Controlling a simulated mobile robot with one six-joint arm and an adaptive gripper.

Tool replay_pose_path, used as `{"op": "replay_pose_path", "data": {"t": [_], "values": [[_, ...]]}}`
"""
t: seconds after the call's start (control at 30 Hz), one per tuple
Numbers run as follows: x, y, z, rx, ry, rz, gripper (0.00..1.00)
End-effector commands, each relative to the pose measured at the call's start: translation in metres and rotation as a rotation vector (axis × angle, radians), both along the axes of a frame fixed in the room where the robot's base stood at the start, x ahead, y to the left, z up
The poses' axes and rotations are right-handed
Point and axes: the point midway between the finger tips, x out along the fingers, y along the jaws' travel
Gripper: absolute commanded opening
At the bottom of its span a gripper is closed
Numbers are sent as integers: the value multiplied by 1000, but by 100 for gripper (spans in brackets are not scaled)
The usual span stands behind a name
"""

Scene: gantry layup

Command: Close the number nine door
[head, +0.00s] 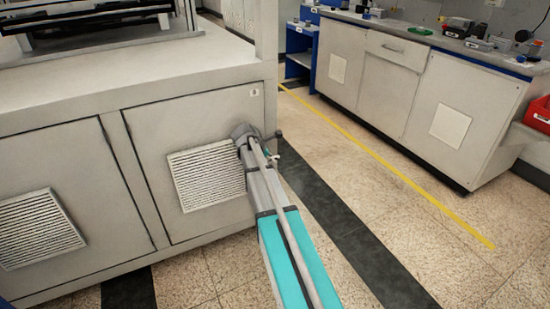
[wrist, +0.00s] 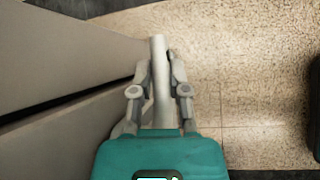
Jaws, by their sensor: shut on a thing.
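The grey cabinet door (head: 150,120) with a louvred vent (head: 205,176) fills the middle left of the head view. A small tag (head: 254,92) sits at its upper right; its number is too small to read. My gripper (wrist: 160,65) is shut on a pale upright bar, the door handle (wrist: 159,46), with one finger on each side. In the head view my arm reaches the door's right edge and hides most of the gripper and handle. In the wrist view a dark wedge-shaped gap (wrist: 50,103) shows between two grey panels at the left.
Another vented door (head: 55,185) is to the left on the same cabinet. Open speckled floor (head: 350,165) with a yellow line (head: 390,170) lies to the right. A grey workbench (head: 400,90) with tools stands beyond, and a red bin (head: 538,114) is at the far right.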

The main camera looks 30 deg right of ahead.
Motion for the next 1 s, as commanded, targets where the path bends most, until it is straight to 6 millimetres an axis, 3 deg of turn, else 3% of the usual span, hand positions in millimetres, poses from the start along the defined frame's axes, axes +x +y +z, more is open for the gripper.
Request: {"op": "replay_pose_path", "data": {"t": [0.83, 0.87, 1.0], "values": [[12, -5, 0, 5, -2, -6, 0], [12, -5, 0, 5, -2, -6, 27], [11, -6, 0, 3, -2, -6, 53]]}}
